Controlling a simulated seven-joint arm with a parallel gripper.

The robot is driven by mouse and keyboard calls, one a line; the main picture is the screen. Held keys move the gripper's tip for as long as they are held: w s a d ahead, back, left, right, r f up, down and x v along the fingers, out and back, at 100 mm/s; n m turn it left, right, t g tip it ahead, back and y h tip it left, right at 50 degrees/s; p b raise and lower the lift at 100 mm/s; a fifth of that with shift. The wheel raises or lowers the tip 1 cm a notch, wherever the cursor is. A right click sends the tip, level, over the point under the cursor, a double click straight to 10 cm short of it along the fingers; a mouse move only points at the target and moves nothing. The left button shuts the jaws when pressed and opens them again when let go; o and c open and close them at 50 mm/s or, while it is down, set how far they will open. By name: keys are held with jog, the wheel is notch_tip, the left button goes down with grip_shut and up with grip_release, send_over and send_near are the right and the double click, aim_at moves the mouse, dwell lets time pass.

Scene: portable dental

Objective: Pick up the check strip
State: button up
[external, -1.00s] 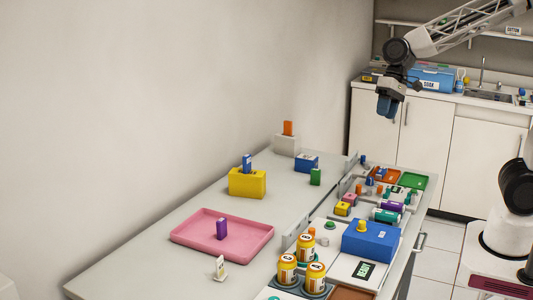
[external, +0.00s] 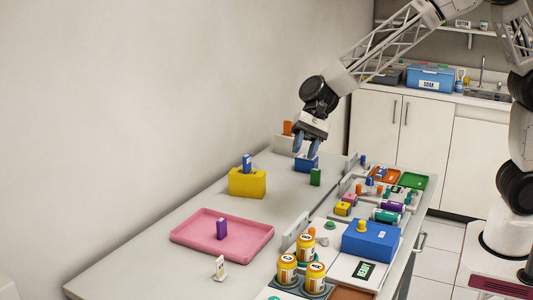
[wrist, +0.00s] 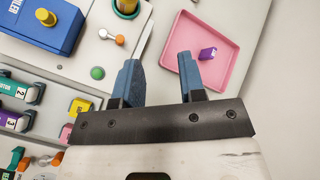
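I cannot tell for sure which thing is the check strip. Small upright strip-like pieces stand on the counter: a purple one (external: 222,228) in the pink tray (external: 258,247), a blue one (external: 247,161) in a yellow block, a green one (external: 316,177), an orange one (external: 287,128) at the back, and a white labelled one (external: 220,267) at the front. My gripper (external: 306,147) is open and empty, pointing down above the far part of the counter, near the small blue box. In the wrist view my gripper (wrist: 160,80) shows spread fingers with the purple piece (wrist: 208,54) beyond them.
The yellow block (external: 247,184) and small blue box (external: 303,165) stand on the left counter. A large blue box (external: 371,242) and several orange bottles (external: 288,270) crowd the right side, with a low divider between. The counter between tray and divider is mostly clear.

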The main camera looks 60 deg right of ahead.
jog(key=w+a+f+m+y, duration=0.1)
jog(key=w+a+f+m, duration=0.2)
jog(key=a, duration=0.4)
jog(key=w+a+f+y, duration=0.1)
jog(key=w+a+f, duration=0.2)
jog(key=a+f, duration=0.25)
jog(key=m+y, duration=0.2)
jog(key=m, duration=0.2)
send_near(219, 261)
jog(key=shift+x, duration=1.15)
jog(key=shift+x, duration=1.25)
jog(key=shift+x, duration=2.65)
grip_shut()
